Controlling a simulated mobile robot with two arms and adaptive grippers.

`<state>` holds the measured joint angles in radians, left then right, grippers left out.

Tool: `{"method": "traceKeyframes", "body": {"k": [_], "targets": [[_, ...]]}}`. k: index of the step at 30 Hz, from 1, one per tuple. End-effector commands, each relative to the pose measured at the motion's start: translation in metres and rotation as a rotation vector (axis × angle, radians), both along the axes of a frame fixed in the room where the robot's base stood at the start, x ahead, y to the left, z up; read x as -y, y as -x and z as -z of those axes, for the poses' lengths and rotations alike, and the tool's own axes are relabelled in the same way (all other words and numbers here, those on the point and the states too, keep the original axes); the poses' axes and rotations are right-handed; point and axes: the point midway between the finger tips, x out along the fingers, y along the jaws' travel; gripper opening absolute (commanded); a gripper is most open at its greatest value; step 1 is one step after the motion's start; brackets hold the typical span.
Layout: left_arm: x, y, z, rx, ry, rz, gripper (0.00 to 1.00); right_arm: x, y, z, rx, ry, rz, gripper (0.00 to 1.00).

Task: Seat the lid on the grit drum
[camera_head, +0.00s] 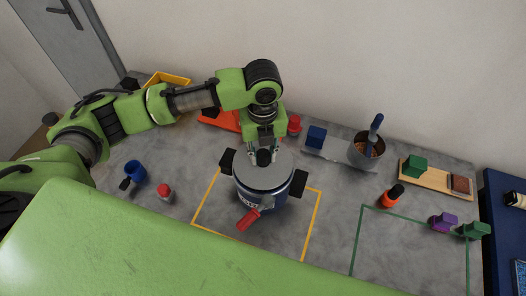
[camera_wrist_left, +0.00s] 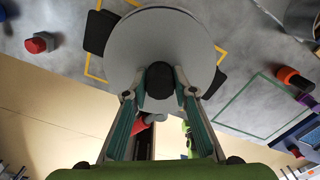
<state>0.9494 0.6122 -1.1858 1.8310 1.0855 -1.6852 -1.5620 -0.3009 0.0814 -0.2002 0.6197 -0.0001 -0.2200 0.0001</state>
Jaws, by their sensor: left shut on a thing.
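The grey round lid (camera_head: 262,172) has a black knob (camera_wrist_left: 160,80) at its middle. My left gripper (camera_head: 263,156) is shut on this knob from above; the wrist view shows one finger on each side of it. The lid lies over the mouth of the dark blue grit drum (camera_head: 272,198) and hides its opening. I cannot tell whether it rests on the rim or is slightly above it. The drum stands upright, with black side parts (camera_head: 299,183) and a red-handled part (camera_head: 250,219) at its front. My right gripper is not in view.
A yellow outline (camera_head: 312,222) surrounds the drum. A blue cup (camera_head: 135,171) and a red-topped item (camera_head: 165,191) stand left. The green outline's middle is clear.

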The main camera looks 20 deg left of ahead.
Motion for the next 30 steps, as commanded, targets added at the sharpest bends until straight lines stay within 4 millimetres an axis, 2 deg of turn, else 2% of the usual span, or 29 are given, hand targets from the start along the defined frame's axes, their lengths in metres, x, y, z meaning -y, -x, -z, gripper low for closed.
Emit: {"method": "traceKeyframes", "body": {"k": [30], "targets": [[0.0001, 0.0004, 0.0081, 0.0, 0.0, 0.001, 0.02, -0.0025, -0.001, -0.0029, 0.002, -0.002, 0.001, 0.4]]}}
